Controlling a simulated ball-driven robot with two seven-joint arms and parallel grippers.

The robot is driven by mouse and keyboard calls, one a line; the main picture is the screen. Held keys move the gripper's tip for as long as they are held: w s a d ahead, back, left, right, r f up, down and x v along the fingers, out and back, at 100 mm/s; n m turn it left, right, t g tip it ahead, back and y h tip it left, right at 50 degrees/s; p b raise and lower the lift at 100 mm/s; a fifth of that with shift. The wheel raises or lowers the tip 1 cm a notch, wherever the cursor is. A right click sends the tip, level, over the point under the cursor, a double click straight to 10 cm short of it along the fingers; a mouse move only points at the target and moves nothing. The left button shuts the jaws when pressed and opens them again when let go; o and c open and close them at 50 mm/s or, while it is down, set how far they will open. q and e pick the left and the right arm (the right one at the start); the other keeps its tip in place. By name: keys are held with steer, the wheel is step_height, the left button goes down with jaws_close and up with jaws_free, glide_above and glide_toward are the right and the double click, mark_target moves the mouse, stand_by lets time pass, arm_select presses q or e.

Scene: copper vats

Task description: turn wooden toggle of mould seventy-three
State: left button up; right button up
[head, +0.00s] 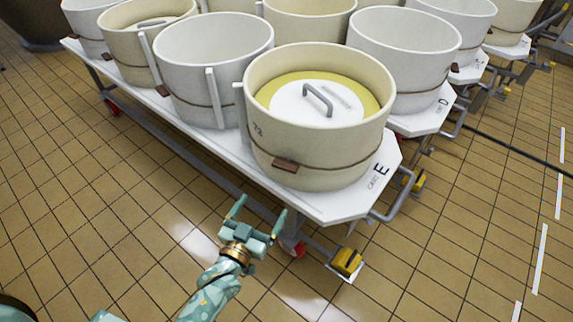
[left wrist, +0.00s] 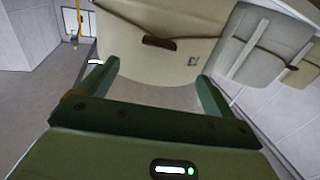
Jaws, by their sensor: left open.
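The cream mould seventy-three (head: 262,152) stands at the front corner of cart E, with a yellow content and a white handled lid inside. Its number shows on the wall in both views. The brown wooden toggle (head: 290,165) sits on the cord round its lower wall, facing me. In the left wrist view the toggle (left wrist: 160,43) lies ahead, beyond the fingers, near the mould's edge (left wrist: 180,75). My left gripper (head: 258,213) is open and empty, below and in front of the toggle, clear of the mould. It also shows in the left wrist view (left wrist: 158,76). My right gripper is not in view.
The white cart top (head: 335,208) holds several other white and cream moulds. The tiled floor (head: 110,240) in front is free.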

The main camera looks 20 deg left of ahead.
arm_select(q)
steer(key=b, duration=0.1)
glide_toward(284, 170)
steer(key=w+b, duration=0.1)
steer(key=w, duration=0.2)
steer(key=w+b, duration=0.1)
steer(key=w, duration=0.2)
steer(key=w+b, duration=0.1)
steer(key=w, duration=0.3)
steer(key=shift+w+d+f+b, duration=0.1)
steer(key=shift+d+f+b, duration=0.1)
steer(key=shift+d+b, duration=0.15)
steer(key=shift+r, duration=0.1)
steer(key=c, duration=0.9)
steer(key=shift+c, duration=0.4)
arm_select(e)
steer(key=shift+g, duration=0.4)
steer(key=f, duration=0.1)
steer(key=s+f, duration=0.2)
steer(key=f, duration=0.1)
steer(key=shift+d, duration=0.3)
